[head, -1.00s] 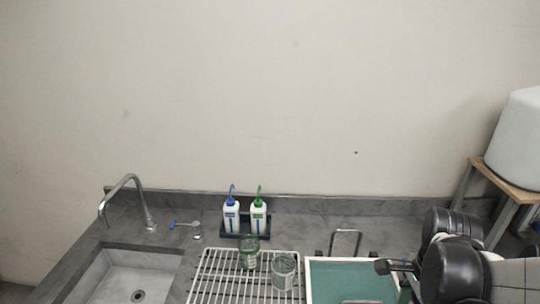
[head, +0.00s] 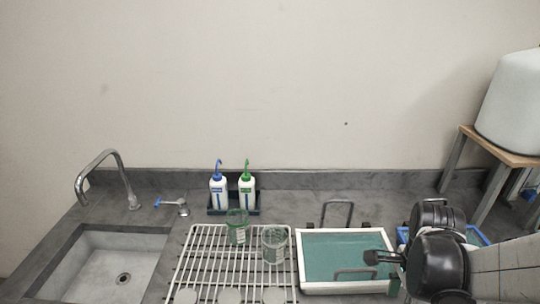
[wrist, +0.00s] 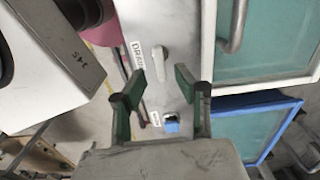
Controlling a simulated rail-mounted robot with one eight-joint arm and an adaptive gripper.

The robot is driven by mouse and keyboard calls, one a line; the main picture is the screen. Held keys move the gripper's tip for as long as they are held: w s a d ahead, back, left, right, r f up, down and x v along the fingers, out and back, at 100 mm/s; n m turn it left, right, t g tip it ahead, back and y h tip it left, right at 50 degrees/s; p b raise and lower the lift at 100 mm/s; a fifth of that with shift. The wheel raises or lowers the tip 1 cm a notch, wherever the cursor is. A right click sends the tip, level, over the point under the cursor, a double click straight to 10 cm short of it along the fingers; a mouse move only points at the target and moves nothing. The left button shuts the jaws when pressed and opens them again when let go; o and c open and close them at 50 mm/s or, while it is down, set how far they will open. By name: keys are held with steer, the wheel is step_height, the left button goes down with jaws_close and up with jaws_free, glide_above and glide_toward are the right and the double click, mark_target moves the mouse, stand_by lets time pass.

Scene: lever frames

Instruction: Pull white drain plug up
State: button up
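A white handle (wrist: 159,60), which appears to be the drain plug, stands out from a grey panel (wrist: 182,25) in the wrist view. A white label reading DRAIN (wrist: 137,54) is beside it on the left. My gripper (wrist: 160,84) is open, its two green-padded fingers apart and nothing between them. The handle lies ahead of the gap between the fingertips; I cannot tell the exact distance. In the head view my arm covers the right side, and neither the plug nor the fingertips can be made out.
A blue fitting (wrist: 172,125) is lower on the panel. Blue-edged (wrist: 262,105) and white-edged teal (wrist: 262,68) trays are at right in the wrist view. A white box (wrist: 50,75) is at left. The head view shows a sink (head: 105,265), wire rack (head: 205,265) and two bottles (head: 218,190).

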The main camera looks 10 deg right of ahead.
steer(key=shift+f+b, duration=1.65)
steer(key=shift+f, duration=0.7)
jaws_close()
